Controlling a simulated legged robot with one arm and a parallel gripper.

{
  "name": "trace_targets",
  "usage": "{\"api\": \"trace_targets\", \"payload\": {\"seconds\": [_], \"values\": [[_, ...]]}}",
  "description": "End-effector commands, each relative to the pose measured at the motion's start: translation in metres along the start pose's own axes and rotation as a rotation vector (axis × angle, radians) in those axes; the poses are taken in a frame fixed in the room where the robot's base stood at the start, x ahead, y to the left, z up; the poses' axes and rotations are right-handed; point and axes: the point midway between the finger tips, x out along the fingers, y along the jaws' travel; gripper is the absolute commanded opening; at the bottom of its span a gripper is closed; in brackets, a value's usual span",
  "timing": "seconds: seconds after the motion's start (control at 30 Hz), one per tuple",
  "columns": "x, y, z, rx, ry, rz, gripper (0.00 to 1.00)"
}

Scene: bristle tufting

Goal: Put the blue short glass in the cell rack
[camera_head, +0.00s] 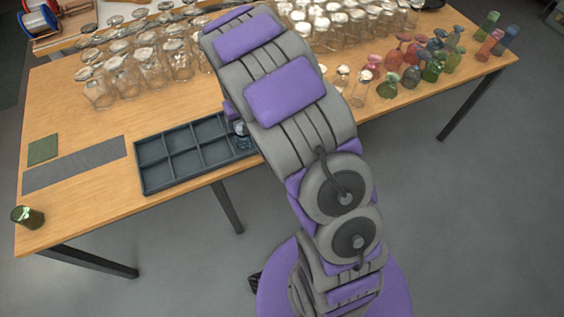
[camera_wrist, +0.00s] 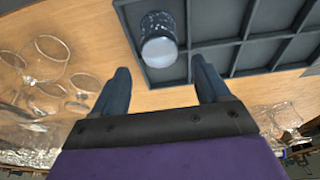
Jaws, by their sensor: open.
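The blue short glass (camera_head: 242,133) stands in a cell at the right end of the dark cell rack (camera_head: 143,170), partly hidden behind my arm in the head view. In the wrist view the glass (camera_wrist: 158,50) is inside a corner cell of the rack (camera_wrist: 232,42), near its walls. My gripper (camera_wrist: 160,80) is open, its two dark fingers apart and empty, just short of the glass. The gripper is hidden behind my arm in the head view.
Clear glass jars (camera_head: 150,65) stand in rows at the back of the wooden table (camera_head: 80,105). Coloured glasses (camera_head: 430,65) stand at the right. A grey strip (camera_head: 75,164) and green square (camera_head: 43,149) lie left of the rack.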

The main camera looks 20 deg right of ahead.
Motion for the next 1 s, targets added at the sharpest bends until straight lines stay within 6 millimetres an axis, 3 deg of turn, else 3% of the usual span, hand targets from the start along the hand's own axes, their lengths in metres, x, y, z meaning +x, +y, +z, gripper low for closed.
{"api": "trace_targets", "payload": {"seconds": [0.13, 0.23, 0.47, 0.7, 1.0], "values": [[-0.023, 0.000, 0.011, 0.005, -0.017, -0.004, 0.75], [-0.055, 0.000, 0.026, 0.012, -0.037, -0.008, 0.75], [-0.130, -0.002, 0.085, 0.029, -0.119, -0.024, 0.75], [-0.195, -0.006, 0.161, 0.034, -0.209, -0.036, 0.75], [-0.257, -0.006, 0.267, 0.019, -0.322, -0.028, 0.75]]}}
